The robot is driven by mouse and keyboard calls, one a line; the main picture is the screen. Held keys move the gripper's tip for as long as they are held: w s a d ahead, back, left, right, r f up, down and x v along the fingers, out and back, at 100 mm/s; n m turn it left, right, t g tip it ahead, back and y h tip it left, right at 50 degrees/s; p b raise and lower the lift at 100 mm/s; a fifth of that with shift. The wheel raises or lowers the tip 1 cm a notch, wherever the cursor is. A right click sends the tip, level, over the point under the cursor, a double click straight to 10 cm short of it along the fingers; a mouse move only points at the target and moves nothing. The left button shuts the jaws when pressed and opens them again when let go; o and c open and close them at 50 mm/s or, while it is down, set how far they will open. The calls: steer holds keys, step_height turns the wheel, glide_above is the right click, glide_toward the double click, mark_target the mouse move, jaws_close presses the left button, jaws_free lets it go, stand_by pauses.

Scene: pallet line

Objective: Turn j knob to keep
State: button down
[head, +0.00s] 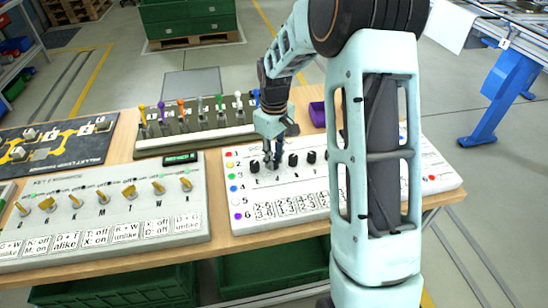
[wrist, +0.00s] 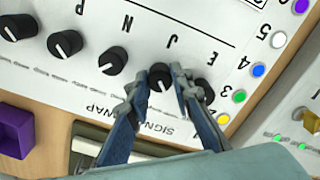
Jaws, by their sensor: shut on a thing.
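The J knob (wrist: 160,77) is a small black round knob with a white mark, on the white "signal swap" panel (wrist: 40,110). The letter J is printed beside it in the wrist view. My gripper (wrist: 160,92) has a finger on each side of this knob and is shut on it. In the head view my gripper (head: 270,153) points down at the knob row, and its fingers mostly hide the J knob. The E knob (wrist: 205,92) is right beside one finger, partly covered. The N knob (wrist: 112,60) stands clear on the other side. The J knob's exact pointer angle is hard to read.
Coloured dots with numbers (head: 232,171) line the panel's left end. A printed card (head: 290,205) lies in front of the knobs. A panel with yellow switches (head: 103,197) stands left. A lever box (head: 195,130) is behind, with a purple bin (head: 317,115) near it.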

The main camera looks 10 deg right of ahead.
steer(key=c, duration=1.7)
jaws_free()
steer(key=shift+r, duration=0.1)
step_height(320, 180, up, 12)
steer(key=shift+f, duration=0.1)
